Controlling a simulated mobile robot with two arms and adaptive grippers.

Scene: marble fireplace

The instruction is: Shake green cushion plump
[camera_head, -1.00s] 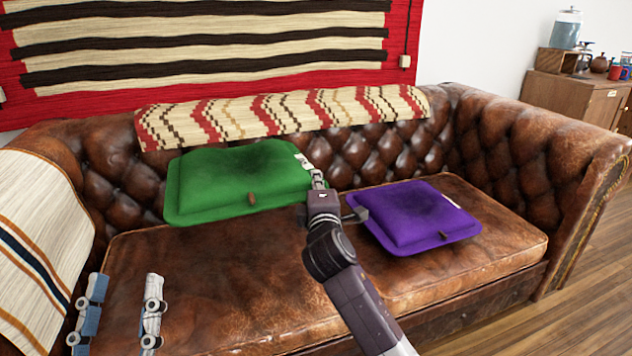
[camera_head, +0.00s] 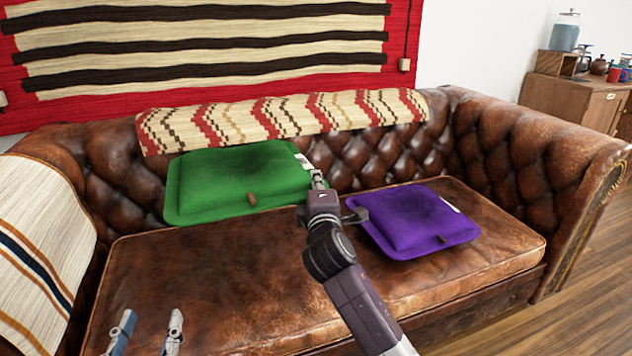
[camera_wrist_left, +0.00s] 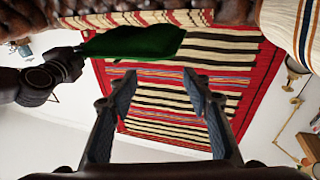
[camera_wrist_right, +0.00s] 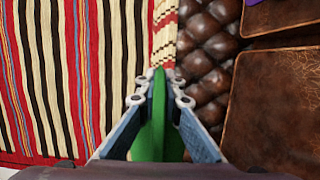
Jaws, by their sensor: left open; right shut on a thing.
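The green cushion (camera_head: 235,180) is held up above the left part of the sofa seat, in front of the backrest. It has a small brown tab on its front edge. My right gripper (camera_head: 312,174) is shut on the cushion's right edge. In the right wrist view the green edge (camera_wrist_right: 158,110) runs between the fingers of the right gripper (camera_wrist_right: 160,82). My left gripper (camera_head: 146,325) is open and empty at the lower left of the head view, apart from the cushion. In the left wrist view the cushion (camera_wrist_left: 130,42) shows beyond the open left gripper (camera_wrist_left: 160,85).
A purple cushion (camera_head: 415,215) lies on the right part of the brown leather sofa (camera_head: 230,280). A patterned throw (camera_head: 280,115) drapes over the backrest, and a striped blanket (camera_head: 45,250) covers the left armrest. The left front seat is clear.

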